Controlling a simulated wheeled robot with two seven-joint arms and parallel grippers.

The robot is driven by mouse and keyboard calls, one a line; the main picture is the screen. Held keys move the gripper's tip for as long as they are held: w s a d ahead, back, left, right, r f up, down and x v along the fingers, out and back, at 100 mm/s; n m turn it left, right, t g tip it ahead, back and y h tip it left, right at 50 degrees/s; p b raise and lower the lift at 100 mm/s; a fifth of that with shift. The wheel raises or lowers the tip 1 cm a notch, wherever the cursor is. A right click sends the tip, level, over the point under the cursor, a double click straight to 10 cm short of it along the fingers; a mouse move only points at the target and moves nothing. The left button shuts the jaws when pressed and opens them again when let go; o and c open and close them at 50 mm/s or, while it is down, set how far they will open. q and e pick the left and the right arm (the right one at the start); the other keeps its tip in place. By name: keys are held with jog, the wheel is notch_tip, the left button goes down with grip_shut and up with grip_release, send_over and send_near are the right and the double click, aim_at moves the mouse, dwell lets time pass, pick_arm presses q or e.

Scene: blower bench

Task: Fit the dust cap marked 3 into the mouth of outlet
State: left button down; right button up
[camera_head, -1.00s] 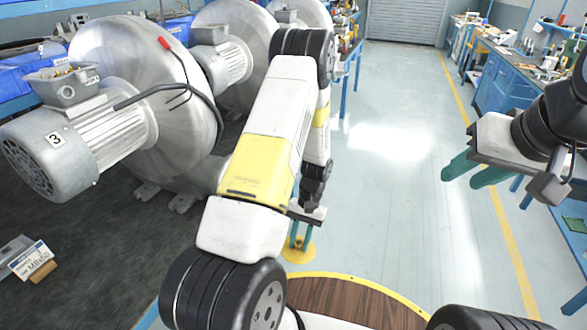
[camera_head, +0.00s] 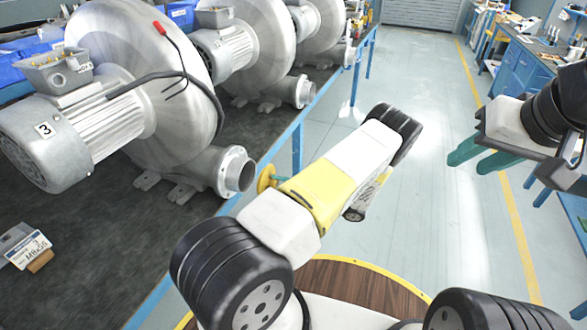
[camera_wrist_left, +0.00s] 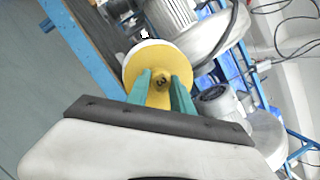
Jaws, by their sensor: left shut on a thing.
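The yellow dust cap (camera_head: 266,178) is held just right of the open flanged outlet (camera_head: 240,172) of the nearest blower, apart from it in the head view. In the left wrist view the cap (camera_wrist_left: 150,62) shows a 3 on its knob. My left gripper (camera_wrist_left: 164,84) is shut on that knob with its green fingers; in the head view my own arm mostly hides it. The nearest blower (camera_head: 150,90) carries a 3 label on its motor. My right gripper (camera_head: 467,163) is open and empty, out over the floor at the right.
More blowers with open outlets (camera_head: 304,91) stand farther along the blue-edged bench (camera_head: 285,137). A small label stand (camera_head: 27,248) is on the bench at left. A black cable hangs on the nearest blower. The aisle floor is clear.

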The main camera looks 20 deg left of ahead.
aim_at(265, 181)
pick_arm(q)
jog(key=shift+w+a, duration=0.15)
jog(key=shift+a, duration=2.3)
jog(key=shift+a, duration=0.95)
jog(key=c, duration=1)
grip_release()
jog(key=shift+c, duration=0.2)
jog(key=shift+w+d, duration=0.1)
jog(key=v, duration=0.7)
jog(key=shift+d, duration=0.35)
